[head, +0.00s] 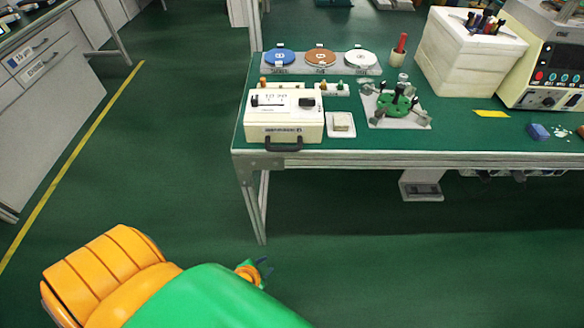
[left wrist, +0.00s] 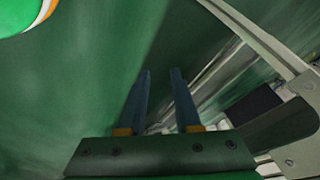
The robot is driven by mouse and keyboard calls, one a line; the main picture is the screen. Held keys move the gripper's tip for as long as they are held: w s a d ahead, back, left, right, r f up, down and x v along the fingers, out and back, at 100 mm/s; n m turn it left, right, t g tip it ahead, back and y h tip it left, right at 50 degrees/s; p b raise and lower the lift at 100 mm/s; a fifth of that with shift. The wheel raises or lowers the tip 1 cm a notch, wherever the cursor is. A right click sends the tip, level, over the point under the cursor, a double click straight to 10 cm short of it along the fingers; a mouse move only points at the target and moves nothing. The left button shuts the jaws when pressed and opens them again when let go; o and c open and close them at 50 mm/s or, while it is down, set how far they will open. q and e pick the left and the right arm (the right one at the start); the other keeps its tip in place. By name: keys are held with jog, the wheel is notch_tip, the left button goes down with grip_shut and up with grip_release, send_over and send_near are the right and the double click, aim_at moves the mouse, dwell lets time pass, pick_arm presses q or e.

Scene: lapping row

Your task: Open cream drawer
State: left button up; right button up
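The cream drawer unit (head: 284,118) is a small cream box at the front left corner of the green-topped bench. Its dark handle (head: 284,145) sticks out from the front at the bench edge. The drawer front looks flush with the box. My left gripper (head: 262,265) is below and in front of the bench, well apart from the handle. In the left wrist view its two dark fingers (left wrist: 160,73) are spread with nothing between them, so it is open. The drawer handle cannot be made out for sure in that view. My right gripper is not in view.
The bench (head: 330,158) has a metal frame and legs. A small white tile (head: 341,125), a green fixture (head: 398,103) and coloured discs (head: 320,57) stand near the box. A white block (head: 470,55) stands farther right. The floor before the bench is clear.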

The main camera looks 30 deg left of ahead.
pick_arm(q)
jog(key=w+a+r+m+t+b, duration=0.2)
jog(key=w+a+t+b, duration=0.1)
jog(key=w, duration=0.4)
jog(key=m+t+y+b, duration=0.2)
jog(key=m+t+b, duration=0.75)
jog(key=b, duration=0.25)
send_near(283, 149)
jog(key=w+f, duration=0.2)
jog(key=w, duration=0.1)
jog(key=w+r, duration=0.1)
jog(key=w+a+r+p, duration=0.1)
jog(key=shift+w+r+t, duration=0.15)
jog(key=shift+w+t, duration=0.15)
jog(key=shift+t, duration=0.05)
jog(key=p+x, duration=0.1)
jog(key=x, duration=0.3)
jog(key=shift+w+a, duration=0.15)
jog(key=shift+w+f, duration=0.2)
jog(key=shift+f, duration=0.05)
grip_shut()
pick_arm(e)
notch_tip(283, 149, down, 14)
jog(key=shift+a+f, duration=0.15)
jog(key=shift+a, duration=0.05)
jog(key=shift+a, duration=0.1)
